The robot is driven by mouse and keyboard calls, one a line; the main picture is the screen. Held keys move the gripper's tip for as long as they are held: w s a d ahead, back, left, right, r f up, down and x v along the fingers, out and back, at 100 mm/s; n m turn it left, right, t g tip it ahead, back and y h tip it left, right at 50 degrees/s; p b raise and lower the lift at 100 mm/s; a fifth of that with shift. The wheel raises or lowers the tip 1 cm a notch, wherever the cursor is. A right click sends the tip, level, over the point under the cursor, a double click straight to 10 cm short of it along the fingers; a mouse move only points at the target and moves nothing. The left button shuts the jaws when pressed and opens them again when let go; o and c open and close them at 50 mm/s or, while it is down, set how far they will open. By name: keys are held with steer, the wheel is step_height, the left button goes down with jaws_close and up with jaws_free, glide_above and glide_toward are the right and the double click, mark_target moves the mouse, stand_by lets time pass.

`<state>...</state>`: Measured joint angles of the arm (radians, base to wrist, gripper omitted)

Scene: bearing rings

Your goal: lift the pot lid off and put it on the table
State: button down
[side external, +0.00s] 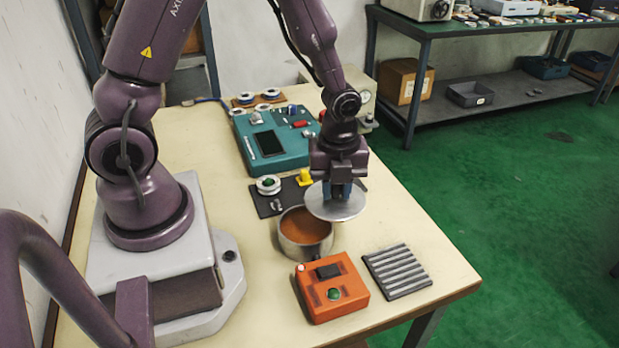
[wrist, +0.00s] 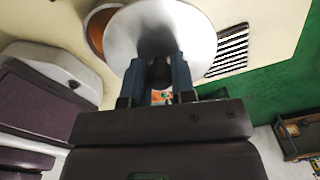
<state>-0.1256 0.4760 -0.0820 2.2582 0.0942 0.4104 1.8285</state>
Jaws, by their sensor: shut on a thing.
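The pot lid (side external: 347,210) is a pale grey metal disc. My gripper (side external: 338,190) is shut on it from above and holds it in the air. The lid overlaps the upper right of the pot (side external: 305,245) in the side view, and the pot's brown inside shows. In the wrist view the lid (wrist: 185,30) fills the space in front of my gripper (wrist: 158,75), whose blue fingers close on a dark knob. Part of the pot (wrist: 95,32) shows to the left of the lid there. The lid hides the rest of the pot in that view.
An orange box (side external: 345,300) with buttons stands in front of the pot. A ribbed grey pad (side external: 397,271) lies to its right. A dark mat (side external: 265,203) with small parts and a teal case (side external: 250,160) are behind. Bare table (side external: 415,235) shows near the right edge.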

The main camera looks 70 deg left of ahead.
glide_toward(369, 222)
steer(key=shift+f, duration=1.6)
steer(key=shift+f, duration=0.15)
steer(key=shift+f, duration=0.4)
steer(key=shift+f, duration=0.9)
stand_by(0.9)
steer(key=c, duration=0.9)
jaws_free()
steer(key=shift+o, duration=0.2)
